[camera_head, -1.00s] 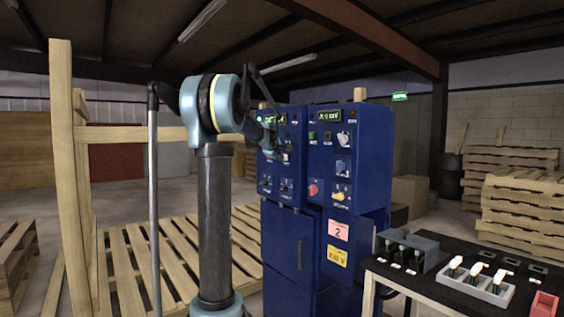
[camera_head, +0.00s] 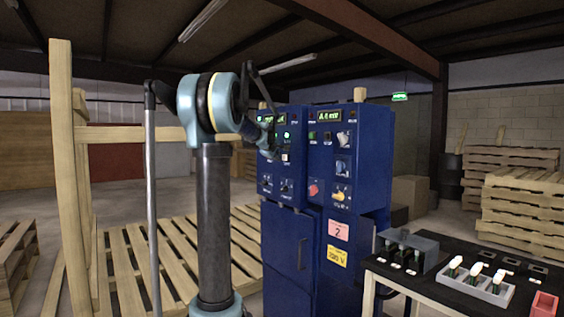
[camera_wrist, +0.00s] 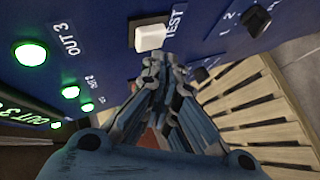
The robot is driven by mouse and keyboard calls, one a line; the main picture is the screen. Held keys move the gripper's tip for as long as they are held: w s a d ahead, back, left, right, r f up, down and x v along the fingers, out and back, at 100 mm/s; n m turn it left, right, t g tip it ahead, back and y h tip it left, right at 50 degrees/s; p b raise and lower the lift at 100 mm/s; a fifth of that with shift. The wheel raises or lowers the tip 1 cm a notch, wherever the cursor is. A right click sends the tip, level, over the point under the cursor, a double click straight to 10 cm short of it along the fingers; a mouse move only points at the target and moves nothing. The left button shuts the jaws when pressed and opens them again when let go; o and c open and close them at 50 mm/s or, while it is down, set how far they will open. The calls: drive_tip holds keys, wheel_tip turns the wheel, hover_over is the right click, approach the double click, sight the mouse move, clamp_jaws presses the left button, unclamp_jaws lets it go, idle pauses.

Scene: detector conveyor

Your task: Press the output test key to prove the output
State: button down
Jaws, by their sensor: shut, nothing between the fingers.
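The white test key (camera_wrist: 150,37) sits on the blue panel beside the word TEST in the wrist view. It also shows as a small pale square in the head view (camera_head: 285,157). My gripper (camera_wrist: 157,60) is shut and empty, its fingertips just below the key in the wrist view; I cannot tell whether they touch it. In the head view my gripper (camera_head: 275,143) is at the left cabinet's front and hard to make out. The OUT 3 lamp (camera_wrist: 30,53) glows green, and smaller lamps past it, one labelled OUT 2 (camera_wrist: 70,91), glow green too.
A black selector (camera_wrist: 257,20) is to the right of the key. The right cabinet carries a red button (camera_head: 313,189) and a yellow switch (camera_head: 339,196). A bench (camera_head: 450,285) with small parts stands at right. A wooden post (camera_head: 66,160) and pallets stand at left.

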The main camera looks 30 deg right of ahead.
drive_tip(key=shift+a, duration=0.25)
drive_tip(key=a, duration=0.4)
drive_tip(key=shift+s+a, duration=0.15)
drive_tip(key=shift+a, duration=0.25)
idle(0.9)
